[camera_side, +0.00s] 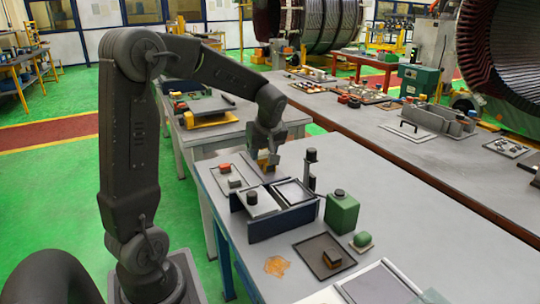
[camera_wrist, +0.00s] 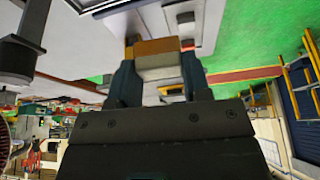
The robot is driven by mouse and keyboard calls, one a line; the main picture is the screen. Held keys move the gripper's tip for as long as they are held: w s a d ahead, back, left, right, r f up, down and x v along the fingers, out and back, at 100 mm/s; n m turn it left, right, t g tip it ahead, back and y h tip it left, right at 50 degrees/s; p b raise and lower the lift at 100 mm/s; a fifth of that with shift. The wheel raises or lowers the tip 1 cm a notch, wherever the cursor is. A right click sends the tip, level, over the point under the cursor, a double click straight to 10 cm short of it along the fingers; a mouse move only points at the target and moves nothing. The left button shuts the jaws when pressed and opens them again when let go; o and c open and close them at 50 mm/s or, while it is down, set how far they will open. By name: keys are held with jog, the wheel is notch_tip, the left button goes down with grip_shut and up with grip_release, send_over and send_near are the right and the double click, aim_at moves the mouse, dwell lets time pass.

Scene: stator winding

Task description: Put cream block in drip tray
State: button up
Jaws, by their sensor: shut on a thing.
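My gripper (camera_side: 268,158) is shut on a block (camera_wrist: 157,62) with a cream face and an orange-brown side. In the wrist view the block sits between the two dark fingers. In the side view the block shows only as a small yellowish patch (camera_side: 263,159), held above the far end of the bench by the thin tray with red and grey blocks. A dark square tray (camera_side: 306,245) with a brown block on it lies nearer the camera. I cannot tell for certain which tray is the drip tray.
A dark blue divided bin (camera_side: 268,228) stands mid-bench, with a black knob-topped part (camera_side: 252,199). A small green-topped block (camera_side: 362,241) and an orange-brown stain (camera_side: 277,266) flank the dark tray.

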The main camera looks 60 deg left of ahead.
jog(key=w+d+f+m, duration=0.1)
jog(key=d+f+m, duration=0.1)
jog(key=d, duration=0.1)
jog(key=w+d+f+m+t, duration=0.1)
jog(key=w+d+m, duration=0.1)
jog(key=d, duration=0.2)
jog(key=w+d+f+m+t, duration=0.1)
jog(key=d+f+m, duration=0.1)
jog(key=d, duration=0.2)
jog(key=shift+w+d+f+h, duration=0.1)
jog(key=shift+w+f+h, duration=0.2)
jog(key=shift+w+h, duration=0.1)
jog(key=shift+w+d+f+m+t+h, duration=0.15)
jog(key=shift+d+f+m+t+h, duration=0.1)
jog(key=shift+d+f+m, duration=0.95)
jog(key=shift+w+d+f+m+t+h, duration=0.1)
jog(key=shift+d+f+m+t+h, duration=0.35)
jog(key=shift+d+f, duration=1.25)
jog(key=shift+w+d+f+m+t, duration=0.15)
jog(key=shift+d+f+m, duration=0.9)
jog(key=shift+d, duration=0.8)
jog(key=shift+f, duration=0.15)
jog(key=shift+f, duration=0.35)
jog(key=shift+f, duration=0.85)
jog(key=o, duration=1.1)
